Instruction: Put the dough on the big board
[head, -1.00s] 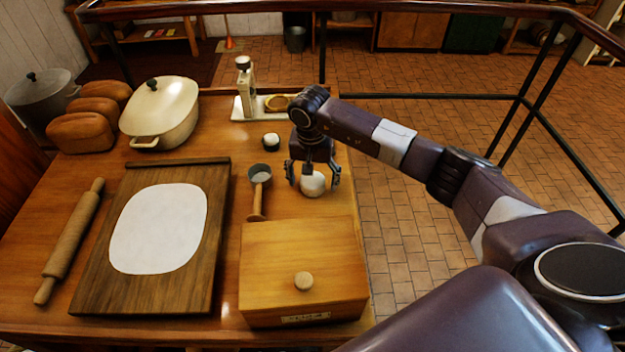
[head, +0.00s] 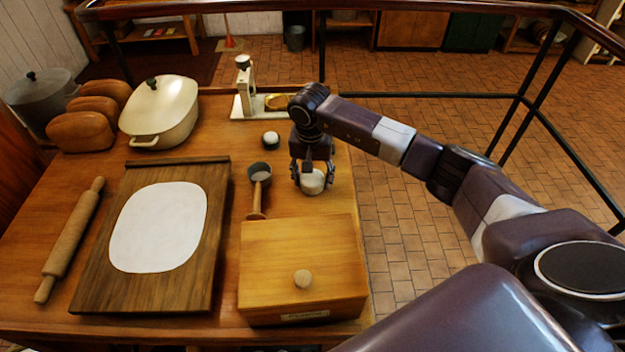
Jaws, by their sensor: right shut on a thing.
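A pale round lump of dough (head: 312,186) is at the right edge of the table, behind the wooden box. My right gripper (head: 313,176) points down over it, with its fingers shut on the dough's sides. The dough appears to be at table height; I cannot tell whether it still touches the table. The big board (head: 190,290) is dark wood with a raised back edge and lies left of the box. A flat white rounded patch (head: 158,227) covers its middle. My left gripper is not in view.
A rolling pin (head: 70,240) lies left of the board. A small dark-and-white round thing (head: 270,139), a cream pot (head: 160,115), loaves (head: 80,132) and a scale (head: 243,95) are farther back.

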